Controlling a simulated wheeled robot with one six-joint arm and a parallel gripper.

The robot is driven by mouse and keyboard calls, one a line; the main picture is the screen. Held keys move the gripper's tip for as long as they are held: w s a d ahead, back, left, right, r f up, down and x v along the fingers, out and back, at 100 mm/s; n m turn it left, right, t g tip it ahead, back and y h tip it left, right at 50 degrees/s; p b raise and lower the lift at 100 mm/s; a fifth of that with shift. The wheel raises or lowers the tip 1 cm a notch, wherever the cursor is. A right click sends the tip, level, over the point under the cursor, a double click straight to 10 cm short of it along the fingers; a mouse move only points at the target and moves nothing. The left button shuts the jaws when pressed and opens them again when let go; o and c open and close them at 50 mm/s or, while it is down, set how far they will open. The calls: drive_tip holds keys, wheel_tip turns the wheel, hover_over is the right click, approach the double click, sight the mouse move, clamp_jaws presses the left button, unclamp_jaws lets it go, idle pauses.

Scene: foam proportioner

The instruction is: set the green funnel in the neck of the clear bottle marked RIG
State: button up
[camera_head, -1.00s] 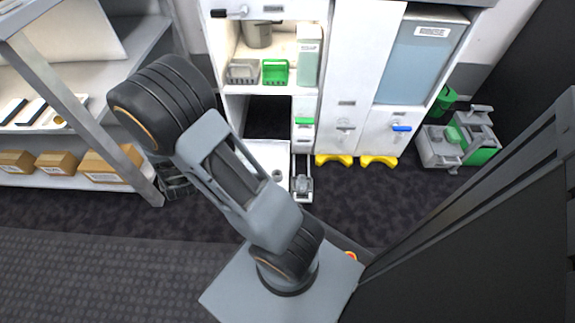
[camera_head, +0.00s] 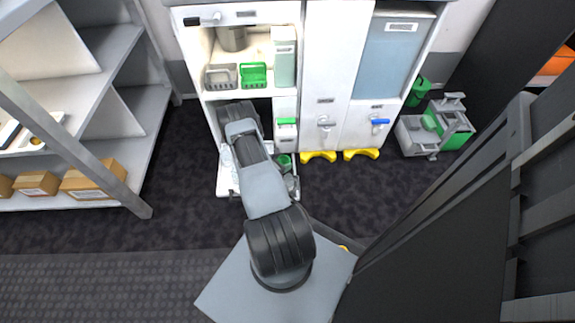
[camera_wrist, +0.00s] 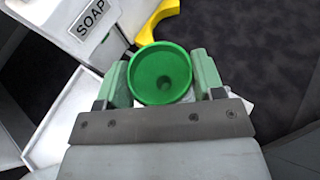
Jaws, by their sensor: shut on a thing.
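The green funnel (camera_wrist: 152,80) sits between the two green-padded fingers of my gripper (camera_wrist: 162,82) in the wrist view. The fingers are shut on it and its wide mouth faces the wrist camera. A small green patch, likely this funnel (camera_head: 285,161), shows just right of my arm in the head view. My arm hides most of the gripper there. A pale, see-through shape (camera_head: 227,158) stands on the low white pull-out tray, left of my arm. It may be the clear bottle, but I cannot read a RIG mark. No bottle neck is visible under the funnel.
The white cabinet (camera_head: 331,60) stands behind the tray (camera_head: 228,188). A SOAP label (camera_wrist: 92,18) is close to the gripper at upper left. Yellow feet (camera_head: 361,154) stick out below the cabinet. Shelving (camera_head: 100,150) is at left; a grey-green machine (camera_head: 436,128) is at right.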

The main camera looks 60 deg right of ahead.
drive_tip(key=shift+s+d+f+m+g, duration=0.2)
drive_tip(key=shift+s+f, duration=0.2)
drive_tip(key=shift+s, duration=0.2)
drive_tip(key=shift+s+d+f+m+g, duration=0.1)
drive_tip(key=shift+s+f+m+g, duration=0.1)
drive_tip(key=shift+s+f, duration=0.3)
drive_tip(key=shift+f+b, duration=2.15)
drive_tip(key=shift+f, duration=0.5)
drive_tip(key=shift+a, duration=0.15)
drive_tip(key=shift+f+b, duration=0.65)
drive_tip(key=shift+b, duration=0.2)
drive_tip(key=o, duration=0.6)
drive_tip(key=shift+r, duration=0.1)
drive_tip(key=shift+p+v, duration=1.75)
drive_tip(key=shift+v, duration=3.75)
drive_tip(key=shift+r, duration=0.1)
